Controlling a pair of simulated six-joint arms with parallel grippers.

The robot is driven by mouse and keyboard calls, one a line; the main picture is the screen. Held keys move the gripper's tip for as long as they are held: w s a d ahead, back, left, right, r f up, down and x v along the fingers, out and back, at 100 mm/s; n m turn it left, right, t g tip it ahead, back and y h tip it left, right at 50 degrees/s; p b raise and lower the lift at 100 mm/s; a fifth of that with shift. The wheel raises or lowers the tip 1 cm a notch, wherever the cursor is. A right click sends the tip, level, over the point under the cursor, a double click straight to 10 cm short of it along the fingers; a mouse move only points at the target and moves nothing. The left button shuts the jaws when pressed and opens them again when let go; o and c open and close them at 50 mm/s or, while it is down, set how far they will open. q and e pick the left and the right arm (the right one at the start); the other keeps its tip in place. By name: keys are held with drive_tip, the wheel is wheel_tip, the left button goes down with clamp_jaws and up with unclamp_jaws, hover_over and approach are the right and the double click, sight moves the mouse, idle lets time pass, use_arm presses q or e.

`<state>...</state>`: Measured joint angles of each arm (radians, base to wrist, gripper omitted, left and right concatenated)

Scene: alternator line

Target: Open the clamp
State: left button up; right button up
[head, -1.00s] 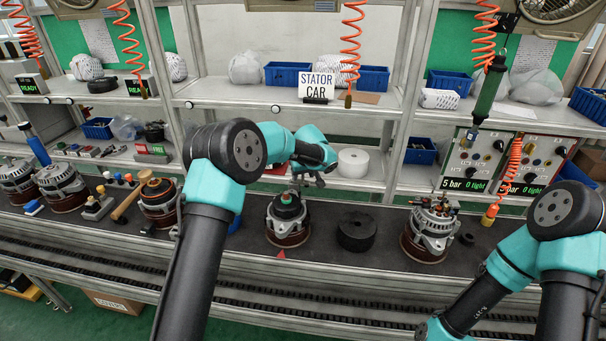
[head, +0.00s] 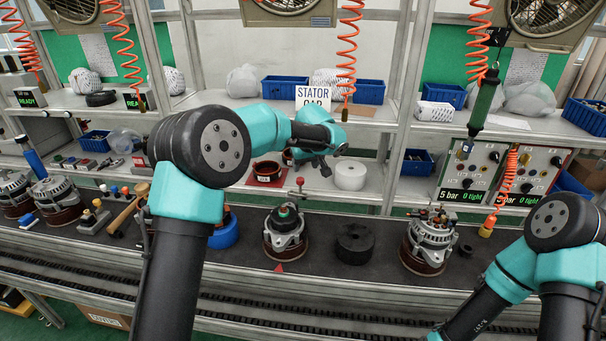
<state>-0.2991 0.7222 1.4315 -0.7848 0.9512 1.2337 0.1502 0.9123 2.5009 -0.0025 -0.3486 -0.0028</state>
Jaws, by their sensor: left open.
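An alternator housing (head: 284,238) sits upright in a brown round fixture in the middle of the bench. A thin upright lever with a red ball knob (head: 300,182) stands just behind it; I take this to be the clamp's handle, and its lower end is hidden by the housing. My left gripper (head: 326,168) is open and empty, above and behind the housing, a little right of the red knob and apart from it. My right arm shows at the lower right, but its gripper is out of view.
A black ring (head: 355,243) and another alternator (head: 430,243) stand to the right. A blue ring (head: 224,232) and a wooden-handled mallet (head: 127,212) are at left. A white roll (head: 350,174) sits on the shelf behind my gripper. A red triangle marks the bench's front edge.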

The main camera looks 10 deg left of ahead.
use_arm(q)
drive_tip(key=v, duration=0.4)
